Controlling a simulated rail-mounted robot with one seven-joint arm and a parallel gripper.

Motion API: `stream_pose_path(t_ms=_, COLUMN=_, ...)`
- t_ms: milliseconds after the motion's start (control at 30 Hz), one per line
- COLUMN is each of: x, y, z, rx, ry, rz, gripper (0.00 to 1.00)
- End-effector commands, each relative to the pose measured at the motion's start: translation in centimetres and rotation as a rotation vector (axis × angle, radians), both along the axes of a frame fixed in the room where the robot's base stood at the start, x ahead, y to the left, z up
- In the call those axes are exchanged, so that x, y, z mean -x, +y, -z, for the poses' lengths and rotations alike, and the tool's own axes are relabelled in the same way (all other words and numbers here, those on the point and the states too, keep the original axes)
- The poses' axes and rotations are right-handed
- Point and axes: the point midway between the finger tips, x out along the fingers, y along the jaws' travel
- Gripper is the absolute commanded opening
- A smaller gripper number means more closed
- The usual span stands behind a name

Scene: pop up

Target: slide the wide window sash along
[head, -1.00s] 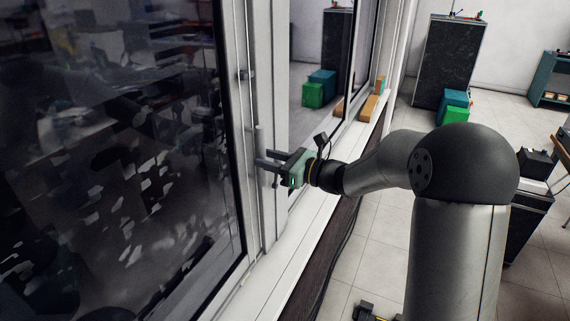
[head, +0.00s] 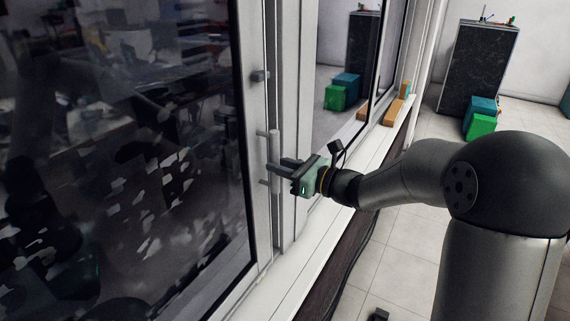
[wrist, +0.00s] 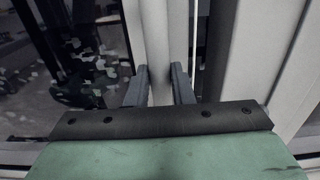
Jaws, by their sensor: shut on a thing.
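The wide window sash (head: 251,115) fills the left of the head view, a large dark reflective pane in a pale frame. An upright grey bar handle (head: 274,147) stands on its right-hand stile. My gripper (head: 283,168) reaches the handle from the right, with its fingers at the bar. In the wrist view the upright handle (wrist: 158,45) runs between the two fingers of my gripper (wrist: 160,85), and they are closed around it. The lower end of the bar is hidden behind the gripper body there.
A white sill (head: 290,285) runs below the window. Small orange blocks (head: 395,108) lie on its far end. A second pane (head: 342,60) is beyond the handle. A dark cabinet (head: 478,65) and a green box (head: 481,125) stand farther back.

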Motion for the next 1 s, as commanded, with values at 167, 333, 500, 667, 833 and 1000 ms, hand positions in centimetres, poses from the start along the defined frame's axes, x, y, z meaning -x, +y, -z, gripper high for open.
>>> stream_pose_path(t_ms=167, x=1.2, y=0.4, z=0.1, rx=0.0, ry=0.0, rz=0.002, gripper=0.01)
stream_pose_path(t_ms=333, x=2.2, y=1.0, z=0.1, rx=0.001, ry=0.0, rz=0.001, gripper=0.01)
stream_pose_path(t_ms=500, x=3.3, y=1.6, z=0.1, rx=0.0, ry=0.0, rz=0.002, gripper=0.01)
stream_pose_path(t_ms=667, x=4.3, y=2.0, z=0.1, rx=0.001, ry=0.0, rz=0.002, gripper=0.01)
stream_pose_path(t_ms=833, x=5.3, y=2.6, z=0.1, rx=0.001, ry=0.0, rz=0.003, gripper=0.01)
stream_pose_path(t_ms=1000, x=6.3, y=3.1, z=0.1, rx=0.001, ry=0.0, rz=0.002, gripper=0.01)
